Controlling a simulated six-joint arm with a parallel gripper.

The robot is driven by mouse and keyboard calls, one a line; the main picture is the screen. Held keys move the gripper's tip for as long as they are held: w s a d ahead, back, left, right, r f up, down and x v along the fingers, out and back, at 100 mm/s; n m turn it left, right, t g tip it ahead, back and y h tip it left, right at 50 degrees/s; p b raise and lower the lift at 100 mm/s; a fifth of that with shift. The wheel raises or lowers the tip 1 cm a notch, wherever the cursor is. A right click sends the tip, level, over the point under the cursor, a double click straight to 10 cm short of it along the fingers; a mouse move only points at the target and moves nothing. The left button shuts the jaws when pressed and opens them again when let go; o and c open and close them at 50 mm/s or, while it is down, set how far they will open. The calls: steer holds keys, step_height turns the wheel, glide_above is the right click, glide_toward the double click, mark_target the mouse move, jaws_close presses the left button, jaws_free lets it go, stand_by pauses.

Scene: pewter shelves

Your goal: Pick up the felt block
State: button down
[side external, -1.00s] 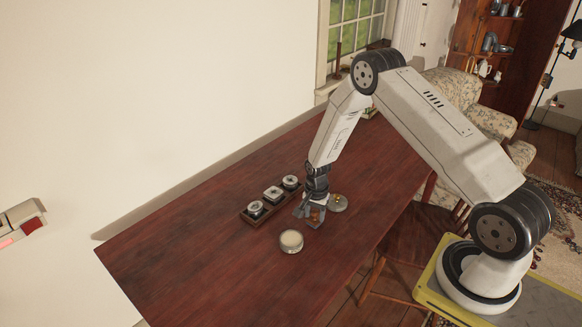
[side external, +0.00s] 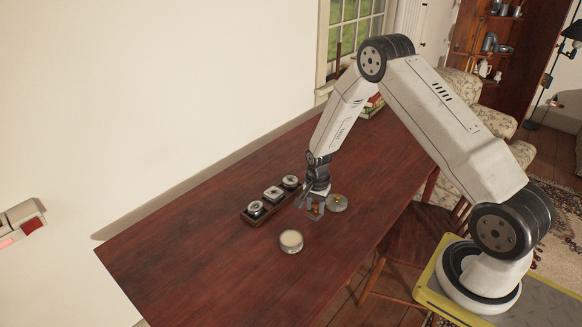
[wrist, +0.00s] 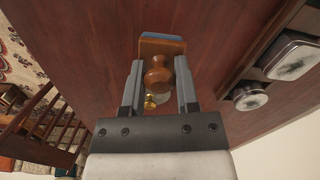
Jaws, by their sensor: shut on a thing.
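The felt block is a wooden block (wrist: 163,47) with a turned wooden knob and a blue-grey layer along its far edge. My gripper (wrist: 158,76) is shut on its knob, with one finger on each side. In the side external view, my gripper (side external: 313,207) is low over the table, between the dark tray and the lidded tin. The block shows there only as a small orange-brown patch (side external: 316,211), partly hidden by the fingers. I cannot tell whether its underside touches the table.
A round tin with a brass knob (side external: 337,203) stands close to the right of my gripper. An open tin with pale contents (side external: 291,241) stands nearer the front. A dark tray (side external: 246,216) holding several metal containers lies to the left. The table's front left is clear.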

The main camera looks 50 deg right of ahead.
steer(key=s+a+r, duration=0.3)
steer(key=s+r, duration=0.6)
steer(key=s, duration=0.4)
steer(key=shift+s+a+r, duration=0.2)
steer(key=shift+s+r, duration=0.05)
steer(key=shift+r, duration=0.1)
steer(key=c, duration=1.2)
jaws_free()
jaws_close()
steer(key=w+a+f, duration=0.1)
steer(key=w+a, duration=0.2)
steer(key=w, duration=0.3)
steer(key=w+a+f, duration=0.2)
steer(key=w+a, duration=0.2)
steer(key=w, duration=0.3)
steer(key=shift+w+a+f, duration=0.3)
steer(key=shift+f, duration=0.1)
